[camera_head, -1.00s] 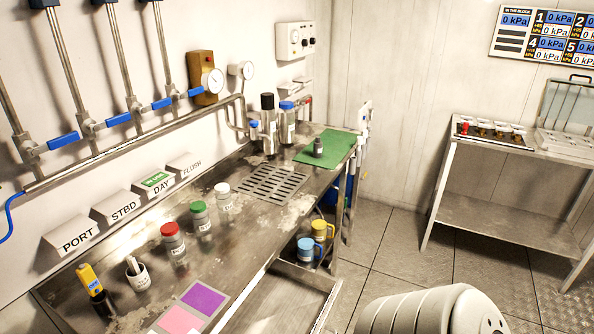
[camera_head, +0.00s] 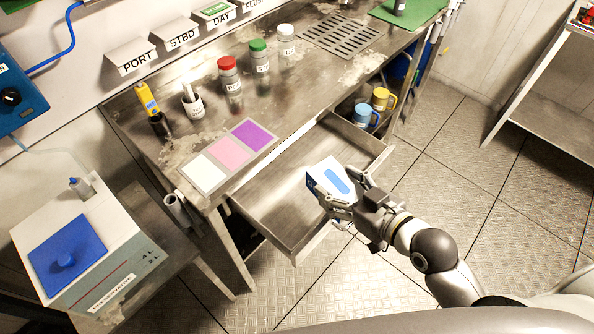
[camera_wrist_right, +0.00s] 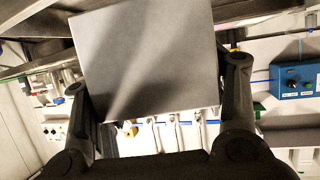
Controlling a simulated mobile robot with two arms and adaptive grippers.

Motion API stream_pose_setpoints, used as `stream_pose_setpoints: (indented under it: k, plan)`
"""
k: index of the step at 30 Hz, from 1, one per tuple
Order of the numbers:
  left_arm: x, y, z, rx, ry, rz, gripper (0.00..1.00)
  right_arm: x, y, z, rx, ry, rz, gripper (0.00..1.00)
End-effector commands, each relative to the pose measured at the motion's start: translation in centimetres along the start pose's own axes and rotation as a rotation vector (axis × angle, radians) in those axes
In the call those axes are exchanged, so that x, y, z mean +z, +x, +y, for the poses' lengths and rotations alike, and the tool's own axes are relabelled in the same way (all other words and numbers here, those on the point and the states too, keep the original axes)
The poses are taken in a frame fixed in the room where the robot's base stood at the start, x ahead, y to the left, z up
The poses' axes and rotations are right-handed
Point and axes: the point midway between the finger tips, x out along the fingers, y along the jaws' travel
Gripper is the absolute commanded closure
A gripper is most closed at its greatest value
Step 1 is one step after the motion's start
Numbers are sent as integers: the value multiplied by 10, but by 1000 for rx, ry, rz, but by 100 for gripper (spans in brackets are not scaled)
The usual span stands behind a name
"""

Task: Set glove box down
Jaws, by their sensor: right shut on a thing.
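The glove box (camera_head: 335,177) is white with blue sides and a blue oval on top. My right gripper (camera_head: 345,196) is shut on it and holds it over the front part of the open drawer (camera_head: 262,205). In the right wrist view the box shows as a large plain grey face (camera_wrist_right: 145,65) between the two dark fingers (camera_wrist_right: 158,100). I cannot tell whether the box touches the drawer floor. My left gripper is not in view.
The metal bench (camera_head: 190,140) holds red, green and white capped bottles and a purple, pink and white card (camera_head: 230,157). Blue and yellow mugs (camera_head: 366,114) stand beside the drawer. A box with a blue lid (camera_head: 67,250) is at lower left. The drawer's left part is bare.

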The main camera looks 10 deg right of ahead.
Motion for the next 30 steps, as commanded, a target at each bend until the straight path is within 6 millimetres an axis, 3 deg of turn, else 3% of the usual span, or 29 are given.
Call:
stream_pose_setpoints:
  k: [5, 11, 21, 25, 30]
  plan:
    - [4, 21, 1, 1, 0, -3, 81, 11, 18, 24, -103, -56, -1, 65]
    - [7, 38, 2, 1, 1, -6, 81, 8, 29, 60, -174, -85, 0, 65]
    - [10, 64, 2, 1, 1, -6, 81, -27, 32, 138, -205, -98, 3, 66]
    - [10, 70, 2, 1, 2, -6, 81, -44, 29, 160, -199, -91, 4, 66]
    - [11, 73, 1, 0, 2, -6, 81, -57, 25, 174, -195, -83, 4, 66]
